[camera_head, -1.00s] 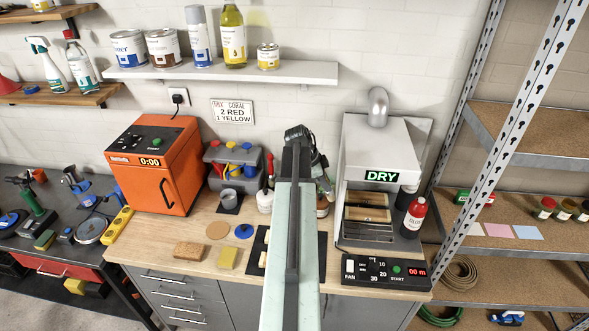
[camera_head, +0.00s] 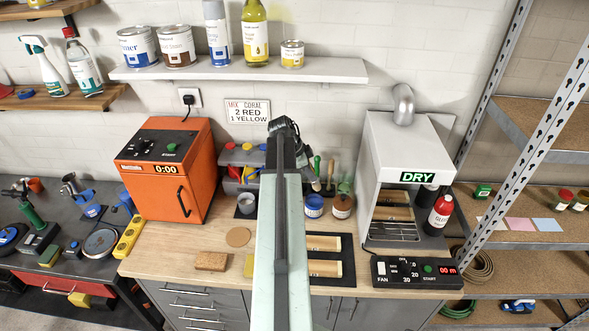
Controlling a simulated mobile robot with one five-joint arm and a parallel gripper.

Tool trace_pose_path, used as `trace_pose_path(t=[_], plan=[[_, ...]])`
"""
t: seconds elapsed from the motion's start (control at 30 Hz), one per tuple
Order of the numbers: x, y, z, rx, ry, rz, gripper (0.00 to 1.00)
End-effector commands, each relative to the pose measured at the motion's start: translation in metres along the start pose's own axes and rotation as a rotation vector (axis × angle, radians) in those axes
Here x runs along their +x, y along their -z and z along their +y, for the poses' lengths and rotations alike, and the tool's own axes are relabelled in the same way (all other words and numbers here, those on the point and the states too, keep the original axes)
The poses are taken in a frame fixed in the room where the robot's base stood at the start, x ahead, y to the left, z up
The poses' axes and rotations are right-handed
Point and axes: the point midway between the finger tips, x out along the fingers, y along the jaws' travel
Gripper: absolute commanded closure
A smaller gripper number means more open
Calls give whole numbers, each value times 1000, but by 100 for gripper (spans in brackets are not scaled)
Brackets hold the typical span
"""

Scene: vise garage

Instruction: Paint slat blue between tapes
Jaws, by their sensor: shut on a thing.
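Two pale wooden slats, an upper one (camera_head: 322,243) and a lower one (camera_head: 324,268), lie on a black mat (camera_head: 346,279) on the bench. My arm crosses and hides their left parts. I cannot make out tapes on them. My gripper (camera_head: 284,127) is at the arm's far end, above the back of the bench. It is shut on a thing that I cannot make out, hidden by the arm.
An orange oven (camera_head: 165,170) stands left and a white drying box (camera_head: 400,150) marked DRY right.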

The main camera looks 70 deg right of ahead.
Motion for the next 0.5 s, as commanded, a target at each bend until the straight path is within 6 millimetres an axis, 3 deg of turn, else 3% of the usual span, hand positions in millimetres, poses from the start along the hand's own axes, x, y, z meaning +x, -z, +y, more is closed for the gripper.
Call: trace_pose_path(t=[0.5], plan=[[0, -18, -3, -21, 10, -3, 100]])
